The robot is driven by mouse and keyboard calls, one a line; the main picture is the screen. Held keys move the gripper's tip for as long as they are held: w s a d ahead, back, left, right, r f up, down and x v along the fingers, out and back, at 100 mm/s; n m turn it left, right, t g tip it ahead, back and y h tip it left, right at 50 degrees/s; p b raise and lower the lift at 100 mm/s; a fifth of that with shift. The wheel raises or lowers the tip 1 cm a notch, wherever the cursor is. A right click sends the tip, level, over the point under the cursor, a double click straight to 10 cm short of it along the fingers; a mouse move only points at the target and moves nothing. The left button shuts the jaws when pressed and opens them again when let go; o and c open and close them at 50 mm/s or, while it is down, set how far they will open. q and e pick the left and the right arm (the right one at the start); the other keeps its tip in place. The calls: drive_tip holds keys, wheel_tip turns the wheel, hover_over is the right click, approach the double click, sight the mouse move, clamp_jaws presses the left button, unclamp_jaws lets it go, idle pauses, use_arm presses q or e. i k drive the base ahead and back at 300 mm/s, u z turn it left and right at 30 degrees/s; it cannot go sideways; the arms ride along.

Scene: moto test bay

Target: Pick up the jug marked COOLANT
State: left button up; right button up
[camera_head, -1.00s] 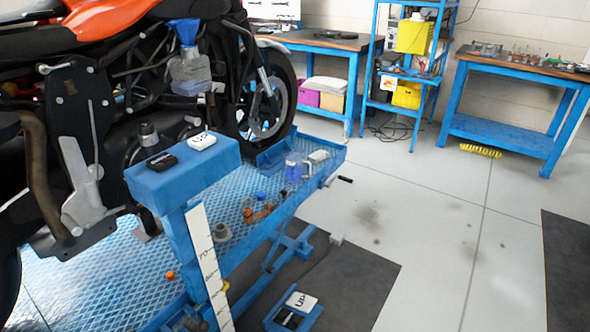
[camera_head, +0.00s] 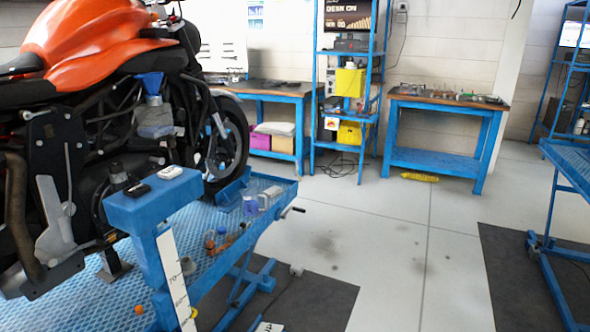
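No label reading COOLANT can be made out in this view. A small blue container (camera_head: 250,204) stands on the far end of the blue lift platform, with a pale item (camera_head: 268,197) beside it. A translucent bottle (camera_head: 155,122) with a blue funnel (camera_head: 150,83) in its top is up at the side of the orange motorcycle. The markings on these are too small to read. Neither of my grippers shows in the view.
The orange motorcycle (camera_head: 95,35) stands on the blue lift platform (camera_head: 75,262). A blue shelf rack (camera_head: 318,100) and a workbench (camera_head: 448,104) stand along the back wall. Another blue table (camera_head: 572,165) is at the right. The grey floor between is open.

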sight(250, 197)
drive_tip(key=z, duration=0.7)
drive_tip(key=i, duration=4.3)
drive_tip(key=u, duration=2)
drive_tip(key=i, duration=1.05)
drive_tip(key=u, duration=0.85)
